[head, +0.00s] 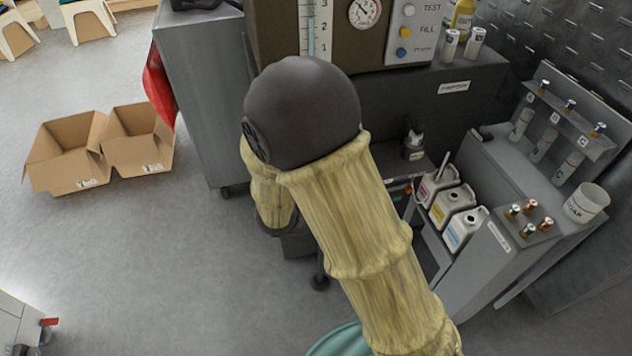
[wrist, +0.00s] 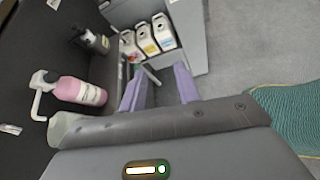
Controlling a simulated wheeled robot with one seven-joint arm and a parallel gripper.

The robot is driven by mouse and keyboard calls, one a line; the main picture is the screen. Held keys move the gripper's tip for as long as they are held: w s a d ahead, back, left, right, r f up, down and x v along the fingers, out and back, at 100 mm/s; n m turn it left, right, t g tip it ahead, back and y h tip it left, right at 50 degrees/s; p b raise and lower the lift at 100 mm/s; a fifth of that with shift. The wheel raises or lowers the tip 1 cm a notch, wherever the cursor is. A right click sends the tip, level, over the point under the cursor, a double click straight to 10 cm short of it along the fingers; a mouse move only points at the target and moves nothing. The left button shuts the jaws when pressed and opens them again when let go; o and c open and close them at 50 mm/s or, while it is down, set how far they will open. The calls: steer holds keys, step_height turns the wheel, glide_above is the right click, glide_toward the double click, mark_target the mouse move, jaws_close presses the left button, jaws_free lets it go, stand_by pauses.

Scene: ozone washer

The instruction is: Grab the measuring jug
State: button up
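I cannot make out the measuring jug with certainty in either view. In the wrist view a pale translucent edge (wrist: 64,129) shows at the left behind my gripper's body; it may be part of a clear vessel, but most of it is hidden. My gripper (wrist: 160,72) has its two purple fingers apart, with nothing visibly held between them. A short grey rod-like piece shows beyond the left fingertip. In the head view my arm covers the middle and my gripper is hidden.
A pink pump bottle (wrist: 80,91) and a dark bottle (wrist: 92,41) stand left of my fingers. White labelled canisters (head: 462,228) sit on a low shelf. A white tub (head: 586,203) stands on the right-hand bench. Cardboard boxes (head: 68,165) lie on open floor at left.

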steer(key=w+a+f+n+t+y+b, duration=0.1)
steer(key=a+f+n+t+b, duration=0.3)
steer(key=a, duration=0.5)
steer(key=w+a+f+n+t+y+b, duration=0.2)
steer(key=w+a+f+n+t+b, duration=0.1)
steer(key=a+n+t, duration=0.4)
steer(key=shift+w+a+f+t+b, duration=0.4)
steer(key=shift+a+f+b, duration=0.35)
steer(key=shift+a+f, duration=0.15)
steer(key=x, duration=1.2)
steer(key=shift+f+b, duration=0.25)
steer(key=shift+b, duration=0.05)
steer(key=shift+w, duration=0.1)
